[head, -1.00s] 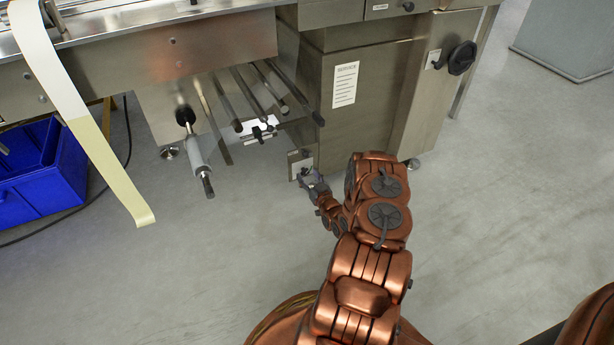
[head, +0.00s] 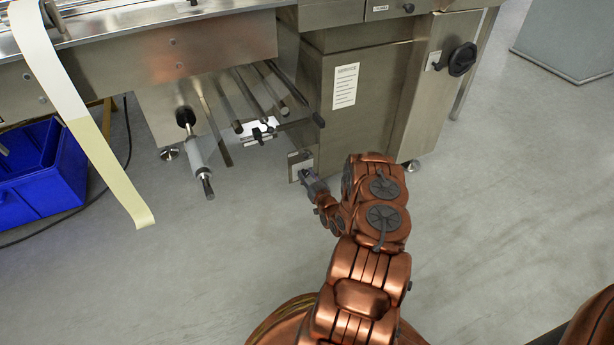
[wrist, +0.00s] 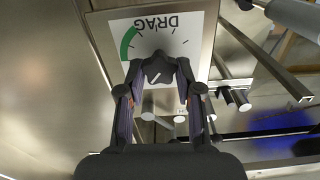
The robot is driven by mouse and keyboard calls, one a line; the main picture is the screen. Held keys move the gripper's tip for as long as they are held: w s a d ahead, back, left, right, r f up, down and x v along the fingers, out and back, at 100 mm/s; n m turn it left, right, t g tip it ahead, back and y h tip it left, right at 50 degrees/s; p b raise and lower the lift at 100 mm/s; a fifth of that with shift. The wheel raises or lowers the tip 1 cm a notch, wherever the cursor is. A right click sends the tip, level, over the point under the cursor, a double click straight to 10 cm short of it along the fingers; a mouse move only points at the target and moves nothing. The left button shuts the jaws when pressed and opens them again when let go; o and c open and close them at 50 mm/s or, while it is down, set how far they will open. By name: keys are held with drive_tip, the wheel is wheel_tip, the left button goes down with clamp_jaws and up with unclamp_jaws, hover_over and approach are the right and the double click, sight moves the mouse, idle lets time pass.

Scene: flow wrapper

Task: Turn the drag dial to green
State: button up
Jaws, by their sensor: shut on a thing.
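The drag dial (wrist: 158,70) is a dark lobed knob with a short white line. It sits on a white plate (wrist: 185,24) marked DRAG, upside down in the wrist view. A green arc (wrist: 128,44) lies on the plate's left side, with black ticks around the rest. The white line is slanted and does not visibly meet the green arc; which end is the pointer I cannot tell. My gripper (wrist: 158,76) is shut on the dial, one finger on each side. In the head view my gripper (head: 310,182) is at the small plate low on the machine, hiding the dial.
Several metal bars (head: 250,92) and a roller (head: 196,150) stick out left of the dial. A steel cabinet (head: 370,110) stands right of it, with a black handwheel (head: 462,58). A blue crate (head: 40,170) is at the far left. The floor in front is clear.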

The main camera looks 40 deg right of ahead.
clamp_jaws()
drive_tip(key=shift+m, duration=0.4)
drive_tip(key=m+p, duration=0.2)
drive_tip(key=shift+r+m, duration=0.1)
drive_tip(key=shift+m, duration=0.2)
drive_tip(key=m+p, duration=0.1)
drive_tip(key=m, duration=0.2)
drive_tip(key=shift+d+m, duration=0.15)
drive_tip(key=shift+m, duration=0.25)
drive_tip(key=m, duration=0.4)
drive_tip(key=shift+f, duration=0.25)
drive_tip(key=shift+s+d+m, duration=0.1)
drive_tip(key=shift+m, duration=2.3)
